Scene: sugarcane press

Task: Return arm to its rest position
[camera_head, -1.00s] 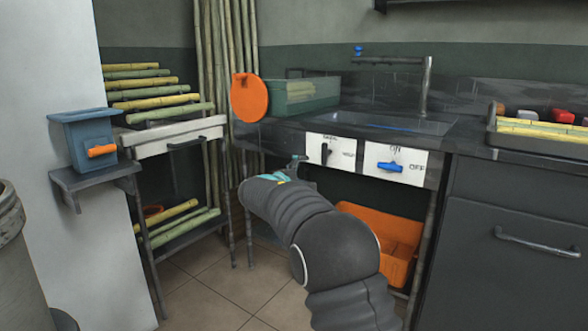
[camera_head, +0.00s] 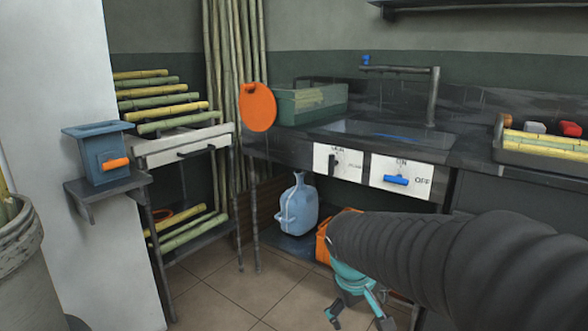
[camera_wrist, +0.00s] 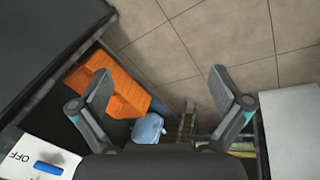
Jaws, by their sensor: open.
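My gripper (camera_head: 358,312) is at the lower middle of the head view, in front of the counter and above the tiled floor. Its teal and grey fingers point downward, and my dark ribbed arm reaches in from the right. In the wrist view, my gripper (camera_wrist: 160,100) has its two fingers spread wide with nothing between them. Below it show the floor (camera_wrist: 205,45), an orange crate (camera_wrist: 115,80) and a blue jug (camera_wrist: 148,128). My arm hides most of the crate in the head view.
The counter's panel has a blue switch (camera_head: 396,180) and a dark switch (camera_head: 335,162). The blue jug (camera_head: 297,205) stands on the low shelf. A cane rack (camera_head: 185,142) and a blue box with an orange handle (camera_head: 97,152) are at left. Open floor (camera_head: 225,295) lies in front.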

